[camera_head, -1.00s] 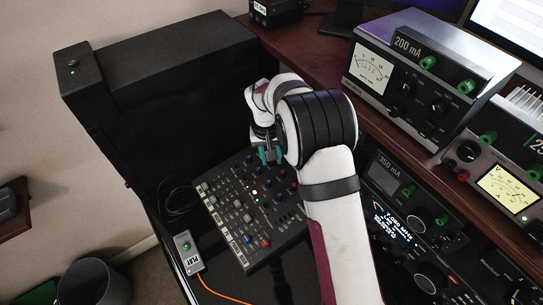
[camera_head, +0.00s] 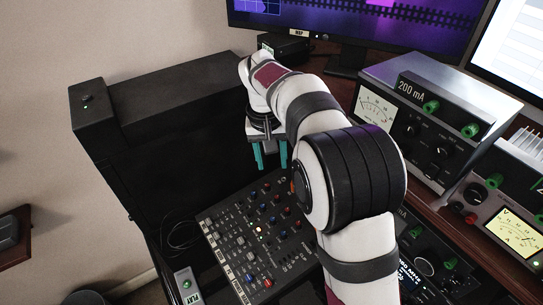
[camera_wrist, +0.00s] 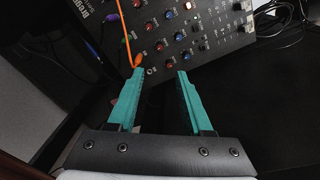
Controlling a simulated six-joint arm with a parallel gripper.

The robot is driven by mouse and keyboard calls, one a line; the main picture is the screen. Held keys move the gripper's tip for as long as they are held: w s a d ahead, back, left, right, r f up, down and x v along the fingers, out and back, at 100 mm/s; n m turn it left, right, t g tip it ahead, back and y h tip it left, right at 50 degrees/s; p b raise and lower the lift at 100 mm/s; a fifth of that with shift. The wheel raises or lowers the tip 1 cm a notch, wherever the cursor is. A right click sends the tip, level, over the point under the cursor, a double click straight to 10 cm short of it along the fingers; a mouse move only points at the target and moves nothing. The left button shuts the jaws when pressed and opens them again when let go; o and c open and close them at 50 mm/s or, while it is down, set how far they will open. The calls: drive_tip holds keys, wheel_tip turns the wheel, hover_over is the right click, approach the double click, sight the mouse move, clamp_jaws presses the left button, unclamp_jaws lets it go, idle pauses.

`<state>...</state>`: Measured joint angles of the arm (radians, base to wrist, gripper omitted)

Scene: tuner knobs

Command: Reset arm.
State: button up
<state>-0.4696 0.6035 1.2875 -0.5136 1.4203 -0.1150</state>
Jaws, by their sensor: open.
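My gripper (camera_head: 271,155) hangs above the back edge of the mixer panel in the head view, its teal fingers pointing down. In the wrist view my gripper (camera_wrist: 160,75) shows two teal fingers spread apart with nothing between them. The mixer panel (camera_head: 225,212), dark with red, blue and white knobs and a lit button, lies below and in front of the fingers. It also shows at the top of the wrist view (camera_wrist: 215,50). The fingers look apart from the knobs. My arm hides the panel's right part in the head view.
A metal meter box (camera_head: 448,90) marked 200 mA stands on the wooden shelf at right, close to my arm. A black cabinet (camera_head: 170,100) stands at left. A small PLAY box (camera_head: 187,284) lies front left. An orange cable (camera_wrist: 126,35) reaches the panel.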

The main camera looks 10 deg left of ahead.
drive_tip(key=shift+r, duration=0.5)
drive_tip(key=s+d+r+m, duration=0.3)
drive_tip(key=s+d+r, duration=0.2)
drive_tip(key=s+d, duration=0.4)
drive_tip(key=s+d+f+m+y, duration=0.1)
drive_tip(key=s+d+f+m, duration=0.1)
drive_tip(key=s, duration=0.9)
drive_tip(key=s+d+f+m+g+y, duration=0.1)
drive_tip(key=s+d+f+m, duration=0.2)
drive_tip(key=s, duration=0.8)
drive_tip(key=shift+d, duration=1.2)
